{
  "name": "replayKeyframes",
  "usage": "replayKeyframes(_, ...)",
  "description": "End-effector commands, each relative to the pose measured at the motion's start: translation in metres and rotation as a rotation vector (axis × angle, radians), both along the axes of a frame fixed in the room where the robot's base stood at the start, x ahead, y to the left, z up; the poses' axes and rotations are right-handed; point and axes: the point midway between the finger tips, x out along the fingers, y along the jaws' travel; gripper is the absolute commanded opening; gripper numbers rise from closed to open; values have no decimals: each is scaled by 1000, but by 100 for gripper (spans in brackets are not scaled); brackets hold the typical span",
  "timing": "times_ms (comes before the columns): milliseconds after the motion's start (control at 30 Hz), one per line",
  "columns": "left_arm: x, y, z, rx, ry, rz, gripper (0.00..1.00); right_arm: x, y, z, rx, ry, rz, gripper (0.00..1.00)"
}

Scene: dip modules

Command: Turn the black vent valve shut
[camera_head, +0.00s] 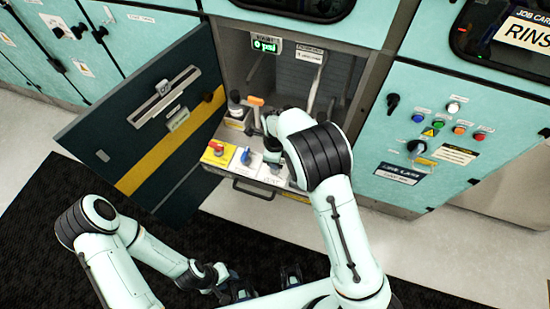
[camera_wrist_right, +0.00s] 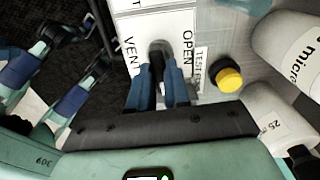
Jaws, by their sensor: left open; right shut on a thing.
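The black vent valve (camera_wrist_right: 157,60) shows in the right wrist view, on a white plate (camera_wrist_right: 182,22) marked VENT and OPEN. My right gripper (camera_wrist_right: 160,88) has its two blue fingers shut on the valve's handle, which runs roughly parallel to the two printed words. The fingers cover part of the handle. In the head view my right arm reaches into the open cabinet and hides the vent valve and most of the gripper. My left gripper (camera_head: 264,284) is open and empty, low over the dark mat, well away from the valve.
A red valve (camera_head: 216,148) on yellow and a blue valve (camera_head: 246,156) stand left of my right gripper. A yellow button (camera_wrist_right: 229,77) and white cylinders (camera_wrist_right: 290,45) sit close on its right in the wrist view. The open door (camera_head: 150,120) bounds the left; a display (camera_head: 265,44) reads 0 psi.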

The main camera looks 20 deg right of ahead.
Motion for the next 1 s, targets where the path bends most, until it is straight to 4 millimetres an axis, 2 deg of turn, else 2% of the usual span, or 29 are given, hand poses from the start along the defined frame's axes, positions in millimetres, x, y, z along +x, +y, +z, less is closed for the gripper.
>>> replayKeyframes(300, 3, 0, 5, 0, -3, 0, 43, 1, 0, 2, 1, -4, -70, 0)
replayKeyframes(700, 3, 0, 5, 0, -3, 0, 43, 1, 0, 1, 2, -5, -76, 0)
replayKeyframes(733, 3, 0, 5, 0, -3, 0, 43, 1, 0, 1, 2, -5, -76, 23)
replayKeyframes(800, 3, 0, 5, 0, -3, 0, 43, 1, 0, 1, 1, -4, -75, 43)
replayKeyframes(1000, 3, 0, 5, 0, -3, 0, 43, 1, 0, 0, 1, -3, -74, 43)
